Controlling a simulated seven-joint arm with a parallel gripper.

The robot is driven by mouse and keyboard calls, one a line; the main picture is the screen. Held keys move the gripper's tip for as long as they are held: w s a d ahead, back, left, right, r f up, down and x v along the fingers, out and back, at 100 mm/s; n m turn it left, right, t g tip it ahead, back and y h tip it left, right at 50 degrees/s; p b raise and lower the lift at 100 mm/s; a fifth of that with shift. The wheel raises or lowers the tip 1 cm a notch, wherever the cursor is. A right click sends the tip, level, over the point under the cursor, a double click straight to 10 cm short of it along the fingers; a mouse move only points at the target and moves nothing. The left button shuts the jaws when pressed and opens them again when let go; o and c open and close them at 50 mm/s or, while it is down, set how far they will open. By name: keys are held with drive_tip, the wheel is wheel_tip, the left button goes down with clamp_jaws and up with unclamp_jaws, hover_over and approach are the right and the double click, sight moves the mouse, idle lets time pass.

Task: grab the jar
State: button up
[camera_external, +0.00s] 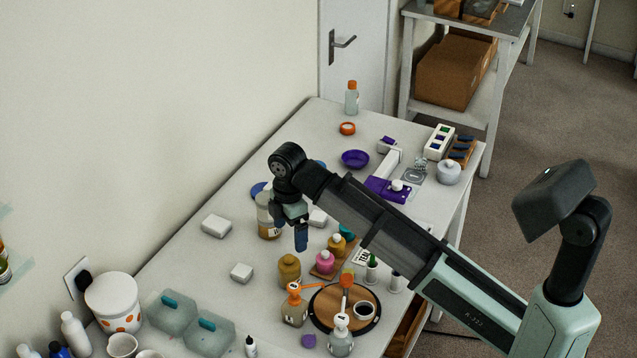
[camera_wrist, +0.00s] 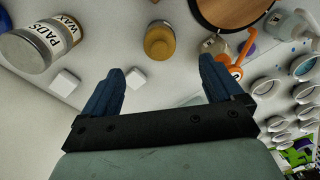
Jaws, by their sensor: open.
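In the wrist view the labelled jar (camera_wrist: 28,48) is at the upper left, outside the fingers. A mustard-yellow jar (camera_external: 289,272) stands nearer the camera; in the wrist view it (camera_wrist: 159,42) shows beyond and between my fingertips. I cannot tell which of the two the task means. My gripper (camera_external: 301,240) points down above the table, and in the wrist view its blue fingers (camera_wrist: 163,74) are apart with nothing between them.
White blocks (camera_external: 216,226) (camera_external: 241,272) lie on open table left of my gripper. Lidded green containers (camera_external: 172,312) stand at the front left.

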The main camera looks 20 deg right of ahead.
sight(291, 257)
wheel_tip(291, 257, down, 7)
drive_tip(key=shift+s, duration=0.1)
drive_tip(key=shift+a+f, duration=0.15)
drive_tip(key=shift+f, duration=1.55)
drive_tip(key=shift+a+f, duration=0.15)
drive_tip(key=shift+f, duration=1.5)
drive_tip(key=shift+c, duration=0.2)
drive_tip(key=c, duration=1.3)
drive_tip(key=shift+r, duration=0.1)
